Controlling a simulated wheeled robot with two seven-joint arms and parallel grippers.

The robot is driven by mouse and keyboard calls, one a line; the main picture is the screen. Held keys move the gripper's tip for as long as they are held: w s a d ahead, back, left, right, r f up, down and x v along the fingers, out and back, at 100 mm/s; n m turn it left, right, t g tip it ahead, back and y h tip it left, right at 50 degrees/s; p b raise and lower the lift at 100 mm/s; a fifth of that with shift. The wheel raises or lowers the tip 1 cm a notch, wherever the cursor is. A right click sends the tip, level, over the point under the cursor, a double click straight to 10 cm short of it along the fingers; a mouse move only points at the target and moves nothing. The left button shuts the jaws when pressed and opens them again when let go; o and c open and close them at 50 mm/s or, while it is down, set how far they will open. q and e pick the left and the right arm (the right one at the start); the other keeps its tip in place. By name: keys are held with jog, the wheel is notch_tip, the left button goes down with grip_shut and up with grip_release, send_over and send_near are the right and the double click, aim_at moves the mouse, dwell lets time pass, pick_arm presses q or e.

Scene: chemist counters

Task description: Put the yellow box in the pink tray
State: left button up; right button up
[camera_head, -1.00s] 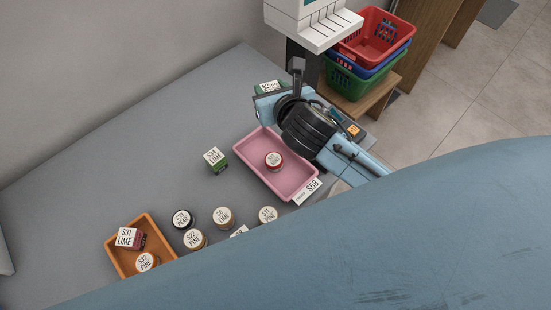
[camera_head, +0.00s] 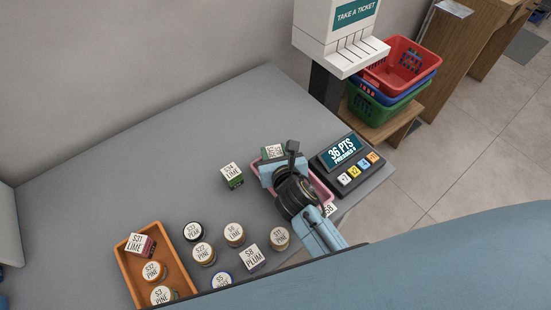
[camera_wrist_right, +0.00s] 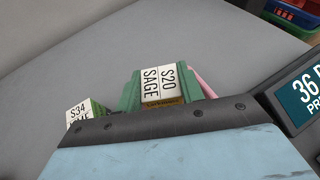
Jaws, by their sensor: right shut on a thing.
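My right gripper (camera_head: 272,156) is shut on a box labelled S20 SAGE (camera_wrist_right: 161,84), with a yellowish side showing below its white label in the right wrist view. Green fingers lie on both sides of it. The gripper is over the far left part of the pink tray (camera_head: 321,188); the arm hides most of the tray, including its inside. A small pink piece of it shows beside the gripper in the right wrist view (camera_wrist_right: 205,86). I cannot tell the height of the box above the tray. My left gripper is not in view.
A green S34 LIME box (camera_head: 232,175) stands left of the tray. A points display (camera_head: 345,162) is close on its right. Several round jars and an S8 PLUM box (camera_head: 251,257) stand nearer. An orange tray (camera_head: 128,275) holds items at the left. The counter's back left is clear.

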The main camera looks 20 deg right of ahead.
jog(key=shift+f, duration=0.9)
jog(key=shift+f+b, duration=0.15)
jog(key=shift+b, duration=0.15)
jog(key=o, duration=1)
jog(key=shift+r, duration=0.25)
jog(key=p+v, duration=0.2)
jog(key=v, duration=1)
jog(key=shift+d, duration=0.1)
